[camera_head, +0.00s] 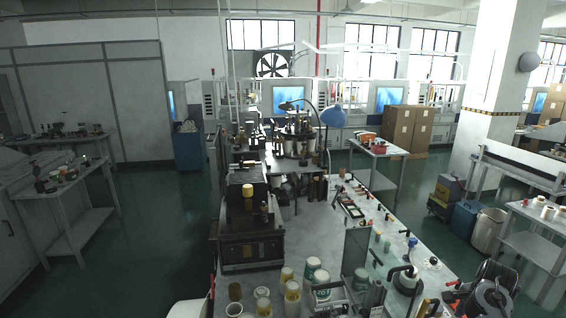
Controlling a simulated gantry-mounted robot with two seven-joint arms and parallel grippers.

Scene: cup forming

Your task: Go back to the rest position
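Neither my left nor my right gripper can be made out in the head view. A dark forming machine (250,252) stands on the left side of the long workbench. A yellowish cup-like piece (248,191) sits on top of it. Several pale cups and cans, among them a white and green can (313,268), stand at the bench's near end. Whether anything is held cannot be seen.
Side tables stand left and right, including a white-topped table (65,190). Green floor (160,235) is clear left of the bench.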

